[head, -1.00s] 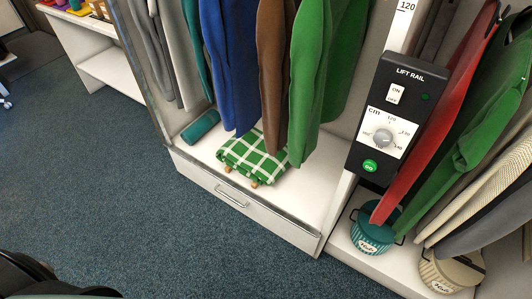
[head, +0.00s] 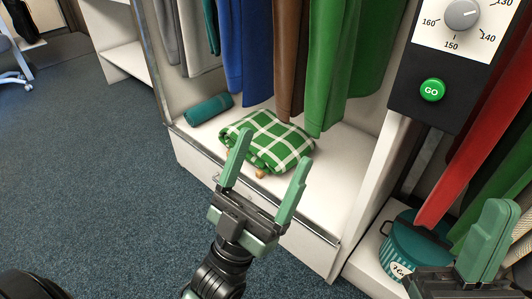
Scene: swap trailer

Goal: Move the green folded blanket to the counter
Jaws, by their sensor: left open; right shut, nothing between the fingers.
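The green and white checked folded blanket (head: 268,141) lies on the white bottom shelf of the wardrobe, below the hanging clothes, with small wooden feet or pegs showing under its front edge. My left gripper (head: 268,170) is open and empty in front of the blanket, its two fingers pointing toward it; it appears apart from the blanket. My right gripper (head: 492,240) is shut and empty at the lower right, in front of the right compartment. I cannot identify the counter for certain.
A rolled teal towel (head: 208,108) lies left of the blanket. A drawer front with a handle (head: 228,188) is below the shelf. A black control panel (head: 440,75) with a green GO button and a teal pot (head: 415,245) stand to the right. White shelving (head: 122,55) is at back left.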

